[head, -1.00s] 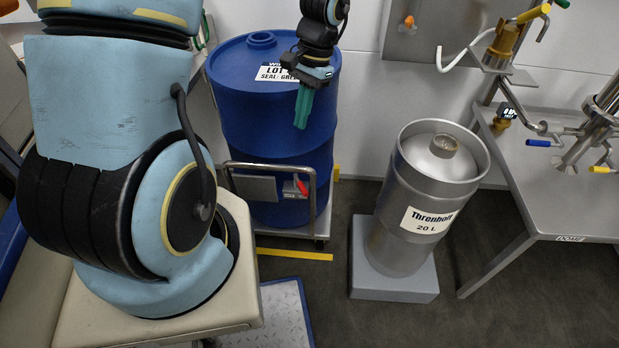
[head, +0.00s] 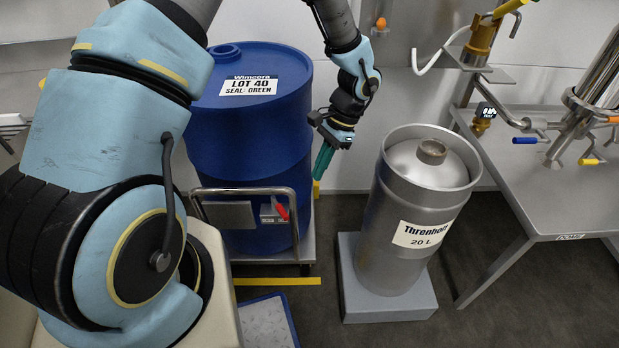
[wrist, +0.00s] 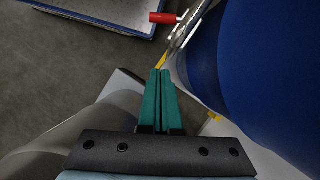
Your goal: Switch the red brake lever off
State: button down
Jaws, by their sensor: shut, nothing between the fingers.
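The red brake lever (head: 282,212) sits on a small grey bracket at the front of the trolley (head: 245,190) that carries the blue drum (head: 235,130). In the wrist view the red lever grip (wrist: 162,18) shows near the top, pointing left from its metal stem. My gripper (head: 318,174) has green fingers and hangs at the right side of the drum, above and right of the lever and apart from it. In the wrist view its fingers (wrist: 160,72) are together and empty, with the lever well beyond their tips.
A silver keg (head: 385,250) stands on a grey block (head: 385,307) to the right of my gripper. A steel table (head: 560,200) with pipes and valves is further right. A blue-edged platform (head: 268,325) lies on the floor before the trolley. Floor between trolley and keg is clear.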

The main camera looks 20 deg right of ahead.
aim_at(294, 201)
jog(key=shift+s+a+f, duration=0.25)
jog(key=shift+a+f, duration=0.95)
jog(key=shift+f, duration=0.05)
jog(key=shift+s+a+f, duration=0.3)
jog(key=shift+a+f, duration=0.9)
jog(key=shift+s+a+f, duration=0.25)
jog(key=shift+a+f, duration=0.95)
jog(key=shift+f, duration=0.05)
